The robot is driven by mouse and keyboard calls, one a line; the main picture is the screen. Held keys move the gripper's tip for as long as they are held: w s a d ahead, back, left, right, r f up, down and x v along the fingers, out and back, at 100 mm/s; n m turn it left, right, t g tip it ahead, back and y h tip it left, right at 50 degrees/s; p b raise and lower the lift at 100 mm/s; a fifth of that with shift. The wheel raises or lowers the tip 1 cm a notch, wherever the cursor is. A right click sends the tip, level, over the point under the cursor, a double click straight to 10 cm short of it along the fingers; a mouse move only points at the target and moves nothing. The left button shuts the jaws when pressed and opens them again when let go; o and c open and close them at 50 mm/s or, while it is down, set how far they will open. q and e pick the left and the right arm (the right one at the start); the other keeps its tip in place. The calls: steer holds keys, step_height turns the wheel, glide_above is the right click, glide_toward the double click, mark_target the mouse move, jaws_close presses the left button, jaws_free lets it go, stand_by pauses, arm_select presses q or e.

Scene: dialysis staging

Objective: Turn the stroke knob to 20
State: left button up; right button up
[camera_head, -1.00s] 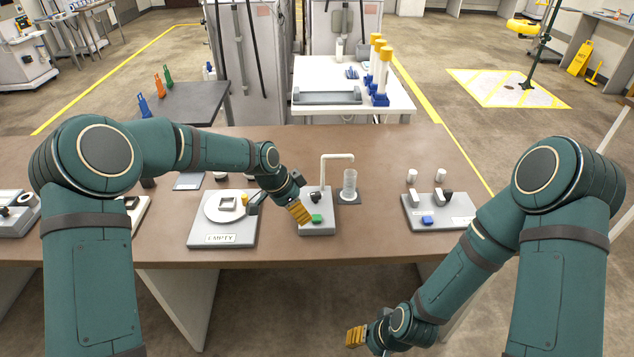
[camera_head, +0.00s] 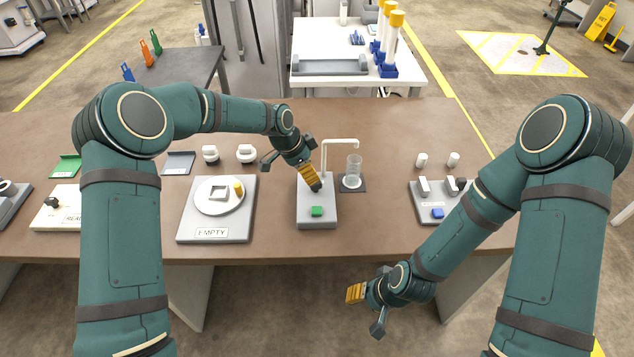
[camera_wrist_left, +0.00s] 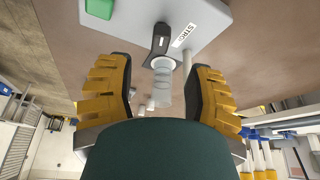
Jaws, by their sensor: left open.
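The grey pump unit (camera_head: 316,218) stands on the brown bench, with a green button (camera_head: 317,211) on its front part and a bent white pipe at its back. In the left wrist view, the black stroke knob (camera_wrist_left: 160,40) shows beside a label beginning "STRO" (camera_wrist_left: 183,35). My left gripper (camera_head: 311,178) is over the unit, its orange fingers pointing down at the knob. In the left wrist view the gripper (camera_wrist_left: 160,85) is open, fingers apart with the knob ahead between them. Contact cannot be told. My right gripper (camera_head: 356,293) hangs before the bench; its finger gap is hidden.
A clear cylinder (camera_head: 353,170) stands right of the pump on a dark pad (camera_head: 349,185). Left is a grey scale (camera_head: 240,226) marked "EMPTY". A grey panel (camera_head: 428,212) with a blue button is at right.

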mark_target(316, 186)
arm_select(q)
steer(key=x, duration=0.6)
steer(key=shift+d+f, duration=0.2)
steer(key=shift+f, duration=0.1)
steer(key=shift+c, duration=0.4)
jaws_close()
